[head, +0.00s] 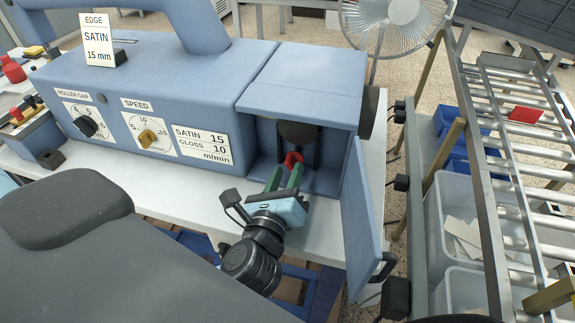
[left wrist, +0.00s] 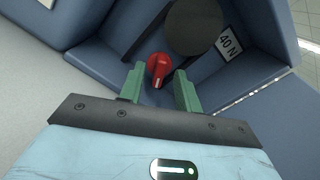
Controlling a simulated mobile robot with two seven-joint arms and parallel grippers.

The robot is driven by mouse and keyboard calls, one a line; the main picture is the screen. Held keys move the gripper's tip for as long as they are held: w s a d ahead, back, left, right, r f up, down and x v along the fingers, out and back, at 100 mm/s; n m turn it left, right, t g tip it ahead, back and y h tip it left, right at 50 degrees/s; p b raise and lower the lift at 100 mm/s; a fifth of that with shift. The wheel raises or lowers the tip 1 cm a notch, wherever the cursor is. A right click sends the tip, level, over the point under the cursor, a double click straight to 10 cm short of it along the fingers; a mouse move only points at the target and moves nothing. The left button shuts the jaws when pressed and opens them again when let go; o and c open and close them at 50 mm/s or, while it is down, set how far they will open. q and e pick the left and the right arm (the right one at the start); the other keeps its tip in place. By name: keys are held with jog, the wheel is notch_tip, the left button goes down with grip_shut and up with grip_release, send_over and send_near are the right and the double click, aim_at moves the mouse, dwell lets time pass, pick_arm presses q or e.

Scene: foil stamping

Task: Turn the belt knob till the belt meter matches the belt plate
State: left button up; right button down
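The red belt knob (head: 293,158) sits low inside the open compartment at the right end of the blue machine. My right gripper is not in view.
The blue compartment door (head: 361,225) hangs open to the right of my left gripper. The machine front carries a roller gap knob (head: 86,126), a speed knob (head: 147,138) and a satin/gloss plate (head: 202,143). A roller rack (head: 485,180) stands at right.

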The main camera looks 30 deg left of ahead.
aim_at(293, 164)
pick_arm(q)
jog(key=shift+x, duration=1.15)
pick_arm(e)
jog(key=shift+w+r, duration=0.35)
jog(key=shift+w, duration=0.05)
pick_arm(q)
grip_shut()
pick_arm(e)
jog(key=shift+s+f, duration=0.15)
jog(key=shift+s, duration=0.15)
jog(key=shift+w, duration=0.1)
